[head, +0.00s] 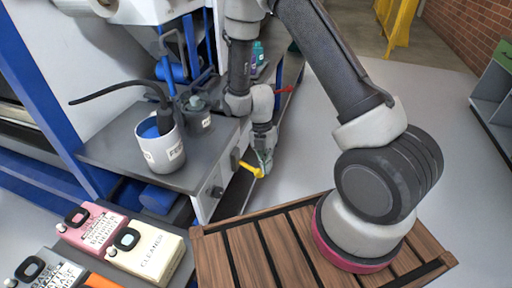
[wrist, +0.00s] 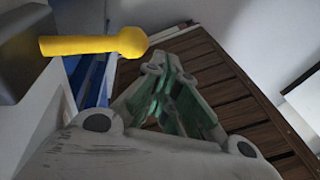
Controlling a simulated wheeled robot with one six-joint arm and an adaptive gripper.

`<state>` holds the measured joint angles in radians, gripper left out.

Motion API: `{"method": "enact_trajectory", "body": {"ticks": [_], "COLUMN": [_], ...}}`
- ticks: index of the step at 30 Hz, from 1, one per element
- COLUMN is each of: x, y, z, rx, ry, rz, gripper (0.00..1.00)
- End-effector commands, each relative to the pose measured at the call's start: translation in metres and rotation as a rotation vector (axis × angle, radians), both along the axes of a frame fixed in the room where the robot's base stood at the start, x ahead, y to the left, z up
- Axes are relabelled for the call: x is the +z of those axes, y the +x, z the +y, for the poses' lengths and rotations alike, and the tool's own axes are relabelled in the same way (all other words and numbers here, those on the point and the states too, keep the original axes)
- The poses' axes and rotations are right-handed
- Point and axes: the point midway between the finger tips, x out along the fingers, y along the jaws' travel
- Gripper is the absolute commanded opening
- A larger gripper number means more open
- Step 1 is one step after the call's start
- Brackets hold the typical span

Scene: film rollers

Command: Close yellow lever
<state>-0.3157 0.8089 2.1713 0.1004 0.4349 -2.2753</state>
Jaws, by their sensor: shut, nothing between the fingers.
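The yellow lever (head: 251,169) sticks out from the side of the machine below the grey shelf in the head view. In the wrist view the yellow lever (wrist: 92,45) lies across the upper left, with its round knob end toward the middle. My gripper (head: 265,168) is at the lever's knob end in the head view. Its fingers (wrist: 168,72) are shut and empty in the wrist view, just right of the knob. I cannot tell whether they touch the lever.
A white pail (head: 160,146) with a black hose stands on the grey shelf (head: 105,158). Pink (head: 93,228) and cream (head: 146,255) containers stand at the lower left. My slatted wooden deck (head: 240,255) is in front. The grey floor (head: 400,130) to the right is clear. A red handle (head: 284,90) sits farther back.

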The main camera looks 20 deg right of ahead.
Motion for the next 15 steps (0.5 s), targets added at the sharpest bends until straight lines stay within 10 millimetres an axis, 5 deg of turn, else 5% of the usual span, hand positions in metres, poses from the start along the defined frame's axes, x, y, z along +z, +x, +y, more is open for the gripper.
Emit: {"method": "enact_trajectory", "body": {"ticks": [15], "x": [-0.028], "y": [-0.001], "z": [-0.001], "rx": [-0.001], "ry": [0.0], "rz": [0.001], "gripper": [0.0]}}
